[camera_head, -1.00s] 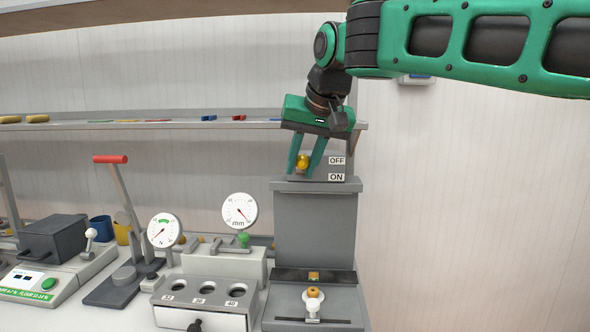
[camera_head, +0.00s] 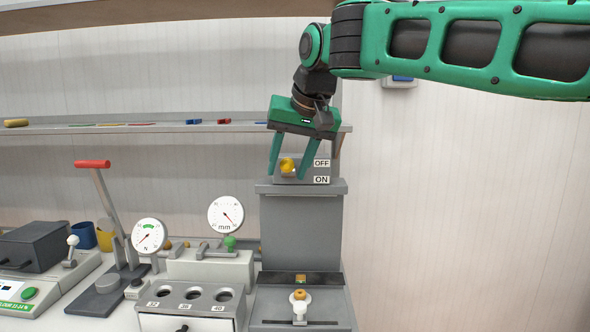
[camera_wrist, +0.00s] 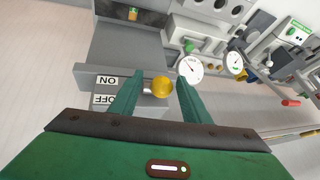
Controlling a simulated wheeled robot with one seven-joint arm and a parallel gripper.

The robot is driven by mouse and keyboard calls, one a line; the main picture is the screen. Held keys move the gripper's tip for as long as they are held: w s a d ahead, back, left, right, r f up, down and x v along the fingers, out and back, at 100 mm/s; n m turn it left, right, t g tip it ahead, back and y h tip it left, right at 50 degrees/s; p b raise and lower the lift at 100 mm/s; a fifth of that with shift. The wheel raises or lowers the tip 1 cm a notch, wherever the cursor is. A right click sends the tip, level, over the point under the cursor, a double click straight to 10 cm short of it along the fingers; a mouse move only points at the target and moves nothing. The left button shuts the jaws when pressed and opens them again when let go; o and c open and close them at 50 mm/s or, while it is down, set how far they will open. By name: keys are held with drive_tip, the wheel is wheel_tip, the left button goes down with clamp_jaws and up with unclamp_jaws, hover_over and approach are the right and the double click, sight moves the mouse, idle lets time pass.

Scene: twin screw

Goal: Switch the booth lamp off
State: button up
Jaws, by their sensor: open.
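The lamp switch is a grey box with OFF and ON labels (camera_head: 321,170) on top of the grey booth (camera_head: 300,230). Its lever has a yellow ball knob (camera_head: 287,165), which also shows in the wrist view (camera_wrist: 162,86). OFF is the upper label and ON the lower one. My gripper (camera_head: 288,174) is open, with its fingers pointing down on either side of the knob. In the wrist view the knob lies between the two green fingers, with a gap to the right finger; contact on the left cannot be told. The booth lamp itself cannot be made out.
A shelf (camera_head: 180,127) with small coloured parts runs behind the gripper. Left of the booth stand dial gauges (camera_head: 225,214), a holed block (camera_head: 190,296) and a red-handled lever press (camera_head: 93,164).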

drive_tip(key=v, duration=1)
drive_tip(key=shift+d, duration=0.2)
drive_tip(key=shift+d, duration=0.1)
drive_tip(key=s+d+f+m+g+h, duration=0.1)
drive_tip(key=s+d+f, duration=0.1)
drive_tip(key=d+f, duration=0.6)
drive_tip(key=s+d+f+m+g+h, duration=0.15)
drive_tip(key=d+f, duration=0.25)
drive_tip(key=d, duration=0.8)
drive_tip(key=s+d+f+m+h, duration=0.1)
drive_tip(key=s+d+f+m, duration=0.1)
drive_tip(key=d+f, duration=0.6)
drive_tip(key=s+d+f+m+g, duration=0.1)
drive_tip(key=s+d+f, duration=0.5)
drive_tip(key=s+f, duration=0.3)
drive_tip(key=s+d+f+m+g, duration=0.2)
drive_tip(key=s+d+f, duration=0.4)
drive_tip(key=s, duration=0.9)
wheel_tip(320, 180, down, 4)
drive_tip(key=shift+s+d+r, duration=0.1)
drive_tip(key=shift+s+d, duration=0.2)
drive_tip(key=shift+s, duration=0.05)
drive_tip(key=shift+m+y, duration=0.25)
